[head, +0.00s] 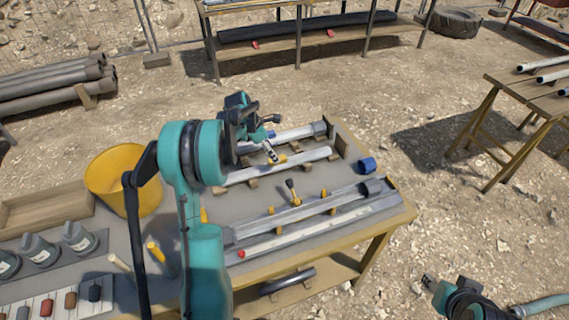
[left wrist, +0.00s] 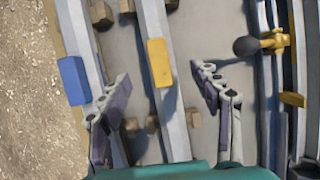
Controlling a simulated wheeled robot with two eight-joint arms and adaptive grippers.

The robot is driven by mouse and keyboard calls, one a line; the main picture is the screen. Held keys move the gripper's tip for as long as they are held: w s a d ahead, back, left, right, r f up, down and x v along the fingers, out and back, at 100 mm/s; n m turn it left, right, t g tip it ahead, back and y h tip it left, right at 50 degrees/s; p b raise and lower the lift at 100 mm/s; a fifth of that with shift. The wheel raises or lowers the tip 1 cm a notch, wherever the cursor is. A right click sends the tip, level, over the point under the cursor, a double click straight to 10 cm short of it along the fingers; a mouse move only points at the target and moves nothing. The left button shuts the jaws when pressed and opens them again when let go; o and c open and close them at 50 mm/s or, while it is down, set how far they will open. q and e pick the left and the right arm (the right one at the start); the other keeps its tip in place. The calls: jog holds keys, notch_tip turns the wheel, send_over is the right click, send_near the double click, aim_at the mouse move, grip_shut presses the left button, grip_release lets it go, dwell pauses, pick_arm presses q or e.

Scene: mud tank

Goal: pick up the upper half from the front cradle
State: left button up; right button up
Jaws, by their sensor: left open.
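Two long grey half-pipes lie side by side on small wooden cradle blocks on the bench. The nearer one (head: 310,157), with a yellow band (left wrist: 158,62), rests on the front blocks (head: 251,183). The farther one (head: 300,132) has a blue band (left wrist: 74,80). My left gripper (head: 270,151) is open above the nearer half-pipe. In the left wrist view its fingers (left wrist: 158,74) stand on either side of that half-pipe near the yellow band, with nothing held. My right gripper (head: 428,283) is off the bench at the lower right; its jaws are too small to read.
A blue ring (head: 366,165) sits at the bench's right end. A yellow bucket (head: 118,172), bottles (head: 80,238) and a sample tray (head: 60,305) stand to the left.

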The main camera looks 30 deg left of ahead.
pick_arm(q)
jog(key=b+x, duration=0.2)
jog(key=x, duration=0.4)
jog(key=shift+w+f, duration=0.1)
jog(key=shift+f, duration=0.05)
jog(key=c, duration=0.3)
grip_shut()
